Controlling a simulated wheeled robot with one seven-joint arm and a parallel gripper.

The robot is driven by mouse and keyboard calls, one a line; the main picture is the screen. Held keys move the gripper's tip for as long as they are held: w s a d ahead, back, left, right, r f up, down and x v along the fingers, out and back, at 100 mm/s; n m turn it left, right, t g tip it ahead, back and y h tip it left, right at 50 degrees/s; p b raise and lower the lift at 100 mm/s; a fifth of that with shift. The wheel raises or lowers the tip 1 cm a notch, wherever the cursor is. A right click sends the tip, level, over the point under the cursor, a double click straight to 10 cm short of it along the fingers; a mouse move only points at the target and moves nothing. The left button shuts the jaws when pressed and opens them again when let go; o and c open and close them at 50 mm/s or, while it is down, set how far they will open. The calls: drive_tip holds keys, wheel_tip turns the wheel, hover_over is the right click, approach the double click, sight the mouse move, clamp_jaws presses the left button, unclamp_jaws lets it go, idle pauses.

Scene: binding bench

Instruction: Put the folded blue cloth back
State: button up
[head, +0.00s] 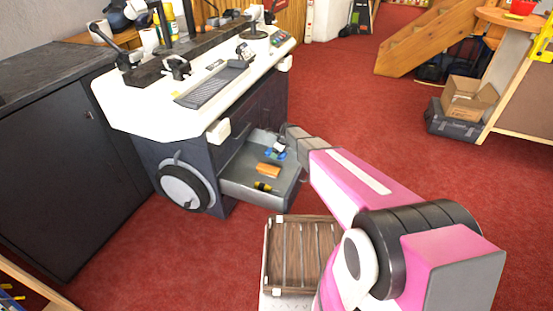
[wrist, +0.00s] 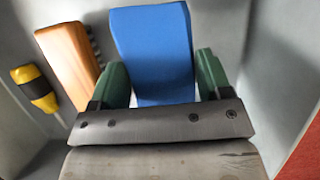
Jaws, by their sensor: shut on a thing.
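The folded blue cloth (wrist: 153,45) looks like a stiff blue block between the green fingers of my gripper (wrist: 161,76) in the wrist view. My gripper is shut on it, with a finger against each side. In the head view my gripper (head: 277,150) reaches into the open grey drawer (head: 238,184) of the bench, with a small patch of blue cloth (head: 272,156) showing at its tip. The cloth is inside the drawer's outline; whether it touches the drawer floor I cannot tell. My gripper hides its near end.
An orange block (head: 268,170) and a yellow and black item (head: 263,187) lie in the drawer, left of the cloth in the wrist view. The white-topped bench (head: 150,108) stands above the drawer. A slatted wooden crate (head: 290,250) stands in front. Red floor lies open to the right.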

sight(277, 161)
drive_tip(key=shift+f, duration=2.15)
drive_tip(key=shift+f, duration=0.15)
drive_tip(key=o, duration=0.9)
drive_tip(key=v, duration=1.2)
drive_tip(key=s+d+r+n+h, duration=0.1)
drive_tip(key=s+d+r+n, duration=0.4)
drive_tip(key=s, duration=0.5)
drive_tip(key=s+d+r+n+g+h, duration=0.1)
drive_tip(key=s+d+r+n, duration=0.4)
drive_tip(key=s+d+n, duration=0.2)
drive_tip(key=s+d+r+n+h, duration=0.2)
drive_tip(key=s+d+r+n, duration=0.4)
drive_tip(key=s+n, duration=0.4)
drive_tip(key=s+d, duration=0.1)
drive_tip(key=s, duration=0.4)
drive_tip(key=shift+g, duration=0.3)
drive_tip(key=shift+s, duration=0.15)
